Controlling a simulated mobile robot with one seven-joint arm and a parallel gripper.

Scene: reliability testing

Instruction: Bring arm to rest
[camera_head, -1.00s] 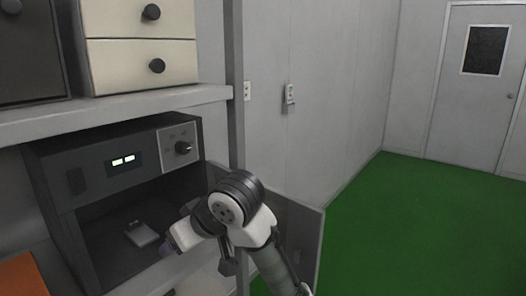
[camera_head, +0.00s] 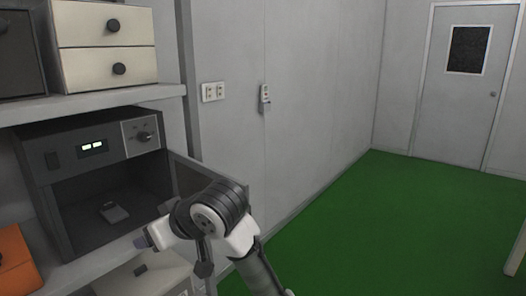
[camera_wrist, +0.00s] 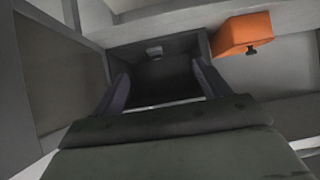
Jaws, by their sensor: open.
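My arm (camera_head: 222,215) is folded in front of the open dark test chamber (camera_head: 45,190) on the shelf. Its gripper end points left, at the chamber's front lower edge. In the wrist view my gripper (camera_wrist: 163,82) has its two dark purple fingers spread apart with nothing between them. In the head view the fingers are mostly hidden by the wrist. A small grey device (camera_head: 114,213) lies on the chamber floor, apart from the fingers; it also shows in the wrist view (camera_wrist: 154,53).
The chamber door (camera_head: 192,178) stands open right beside my arm. White drawers (camera_head: 105,45) stand above. The green floor (camera_head: 370,230) to the right is clear.

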